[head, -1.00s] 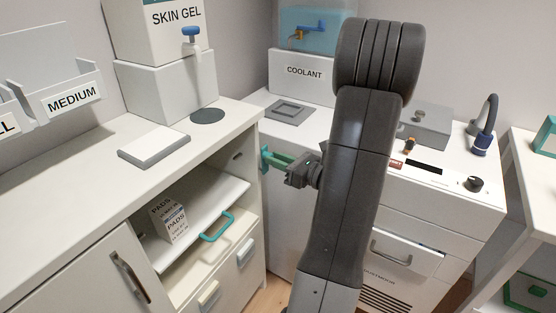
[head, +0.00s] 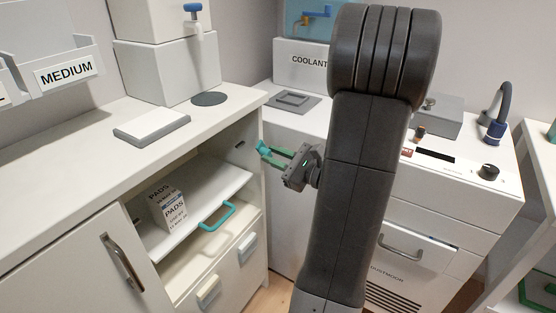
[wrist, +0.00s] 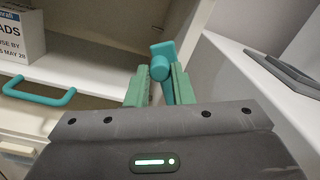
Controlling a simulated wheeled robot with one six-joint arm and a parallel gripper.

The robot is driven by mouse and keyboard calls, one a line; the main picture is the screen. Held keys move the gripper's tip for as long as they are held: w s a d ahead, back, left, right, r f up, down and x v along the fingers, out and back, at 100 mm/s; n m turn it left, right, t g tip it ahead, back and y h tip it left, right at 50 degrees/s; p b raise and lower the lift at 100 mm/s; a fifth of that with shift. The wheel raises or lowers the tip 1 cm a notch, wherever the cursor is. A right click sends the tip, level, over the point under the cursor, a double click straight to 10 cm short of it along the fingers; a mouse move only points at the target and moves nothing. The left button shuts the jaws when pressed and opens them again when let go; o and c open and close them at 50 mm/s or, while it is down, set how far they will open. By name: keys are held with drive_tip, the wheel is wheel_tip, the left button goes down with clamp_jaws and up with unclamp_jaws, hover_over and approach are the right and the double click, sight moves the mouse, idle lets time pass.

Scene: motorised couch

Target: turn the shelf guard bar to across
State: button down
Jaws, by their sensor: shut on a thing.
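The shelf guard bar (head: 263,148) is a short teal piece at the right front edge of the open cabinet. In the wrist view the bar (wrist: 160,66) shows a round knob-like part and a flat end, with its lower part between my green fingers. My gripper (head: 279,156) is shut on the bar, its fingers pointing left toward the cabinet's side wall. It also shows in the wrist view (wrist: 160,88). The bar lies at the side of the shelf opening, not across it. Where it joins the cabinet is hard to make out.
A white shelf (head: 205,190) holds a PADS box (head: 166,207). A teal handle (head: 216,216) sits on the tray below it. The counter (head: 80,160) is above, and a white machine (head: 440,200) stands to the right. The shelf opening's middle is clear.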

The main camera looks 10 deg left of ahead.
drive_tip(key=shift+s+a+f+n+b, duration=0.15)
drive_tip(key=shift+s+f+n+b, duration=0.2)
drive_tip(key=shift+n+b, duration=0.45)
drive_tip(key=c, duration=1.3)
unclamp_jaws()
drive_tip(key=shift+o, duration=0.2)
drive_tip(key=p+v, duration=0.3)
drive_tip(key=v, duration=1.1)
drive_tip(key=shift+w+a, duration=0.1)
